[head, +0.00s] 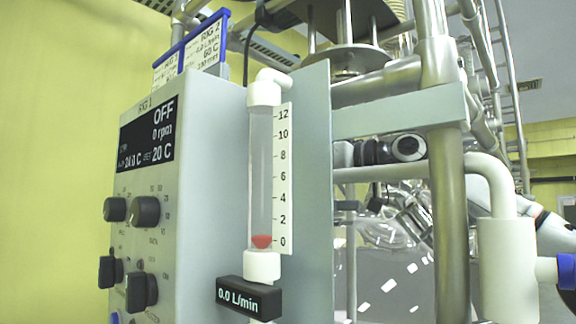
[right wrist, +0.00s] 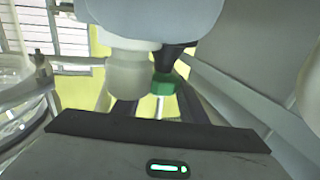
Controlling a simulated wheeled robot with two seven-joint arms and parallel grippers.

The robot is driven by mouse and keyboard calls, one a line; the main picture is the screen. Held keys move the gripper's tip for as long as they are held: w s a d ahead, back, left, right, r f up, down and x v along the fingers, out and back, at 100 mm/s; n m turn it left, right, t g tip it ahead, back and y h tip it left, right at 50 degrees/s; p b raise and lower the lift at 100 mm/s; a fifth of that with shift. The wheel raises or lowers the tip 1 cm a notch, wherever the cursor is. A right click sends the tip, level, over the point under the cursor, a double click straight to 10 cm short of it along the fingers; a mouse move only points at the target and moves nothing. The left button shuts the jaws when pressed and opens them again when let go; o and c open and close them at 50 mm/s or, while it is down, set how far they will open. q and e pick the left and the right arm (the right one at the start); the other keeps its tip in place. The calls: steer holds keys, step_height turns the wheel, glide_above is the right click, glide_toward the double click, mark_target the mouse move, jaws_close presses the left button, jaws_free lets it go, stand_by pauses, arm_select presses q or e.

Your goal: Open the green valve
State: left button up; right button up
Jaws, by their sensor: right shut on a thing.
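The green valve (right wrist: 163,84) shows in the right wrist view, just above the middle, below a dark stem and beside a pale, thick pipe fitting. My right gripper (right wrist: 158,97) has its dark fingers on either side of the green part and is shut on it. The exact contact is small and partly hidden. The green valve does not show in the head view. A flow meter (head: 261,180) there has its red float at the bottom of the scale, and its display (head: 248,298) reads 0.0 L/min. My left gripper is in neither view.
A control box (head: 172,200) labelled RIG 1 shows OFF, 0 rpm and 20 C, with several black knobs. Metal posts (head: 446,200), pipes and glassware crowd the right side. A pale pipe elbow (head: 507,260) stands at the lower right. The yellow wall at left is clear.

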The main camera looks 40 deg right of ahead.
steer(key=shift+n+g+y, duration=1.1)
steer(key=shift+n+y, duration=0.5)
steer(key=shift+y, duration=0.7)
steer(key=o, duration=1.1)
steer(key=shift+c, duration=0.2)
steer(key=shift+s+r+m+t+h, duration=0.15)
steer(key=shift+m+t+h, duration=0.55)
steer(key=shift+h, duration=0.4)
steer(key=shift+m+t+h, duration=0.45)
steer(key=shift+m+h, duration=0.7)
steer(key=shift+h, duration=0.6)
steer(key=shift+m+t+h, duration=0.45)
steer(key=shift+m+h, duration=0.7)
steer(key=shift+h, duration=0.6)
